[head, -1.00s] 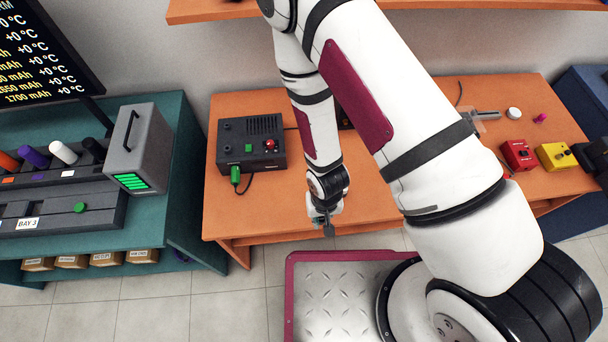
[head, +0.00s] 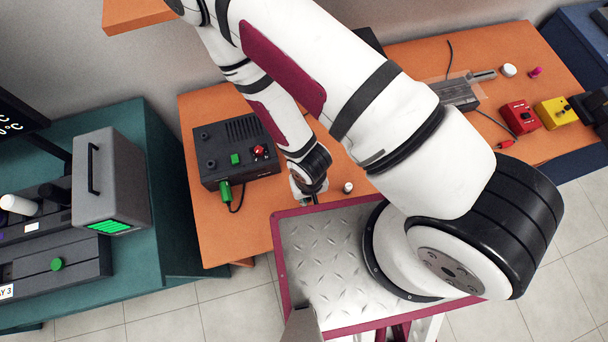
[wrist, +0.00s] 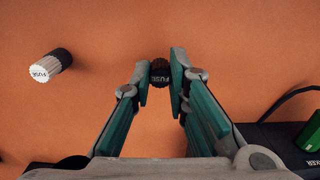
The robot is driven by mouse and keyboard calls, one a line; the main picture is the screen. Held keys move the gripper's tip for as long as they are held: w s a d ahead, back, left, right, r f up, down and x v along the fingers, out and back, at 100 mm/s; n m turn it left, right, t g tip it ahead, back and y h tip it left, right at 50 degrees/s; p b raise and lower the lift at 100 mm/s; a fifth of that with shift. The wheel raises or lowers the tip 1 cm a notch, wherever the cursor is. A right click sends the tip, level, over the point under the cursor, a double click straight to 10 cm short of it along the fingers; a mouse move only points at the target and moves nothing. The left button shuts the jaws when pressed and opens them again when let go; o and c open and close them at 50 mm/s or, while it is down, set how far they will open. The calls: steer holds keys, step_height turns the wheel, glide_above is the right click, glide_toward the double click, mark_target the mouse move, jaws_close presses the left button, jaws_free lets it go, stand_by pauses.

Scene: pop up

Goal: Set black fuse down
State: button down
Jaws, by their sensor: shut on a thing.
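The black fuse (wrist: 160,73), a small ribbed cap marked FUSE, sits between the fingertips of my gripper (wrist: 160,78) in the wrist view. The gripper is shut on it. In the head view my gripper (head: 309,197) is low over the front of the orange table (head: 215,235), right of the dark box. The black fuse cannot be made out there. Whether it touches the table surface I cannot tell. A second fuse with a white top and dark body (wrist: 50,66) lies to the left in the wrist view; it also shows in the head view (head: 348,187).
The dark box (head: 215,165) with a green plug (head: 225,190) and cable stands left of my gripper. Bare orange surface surrounds the held fuse. Red (head: 519,116) and yellow (head: 556,113) boxes stand far right. A grey case (head: 110,180) stands on the teal bench.

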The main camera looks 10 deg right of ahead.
steer(key=shift+w+f, duration=0.15)
steer(key=shift+f, duration=0.35)
steer(key=c, duration=1.5)
jaws_free()
steer(key=shift+s+f, duration=0.1)
steer(key=shift+s, duration=0.1)
steer(key=shift+c, duration=0.2)
step_height(320, 180, up, 12)
steer(key=p, duration=0.2)
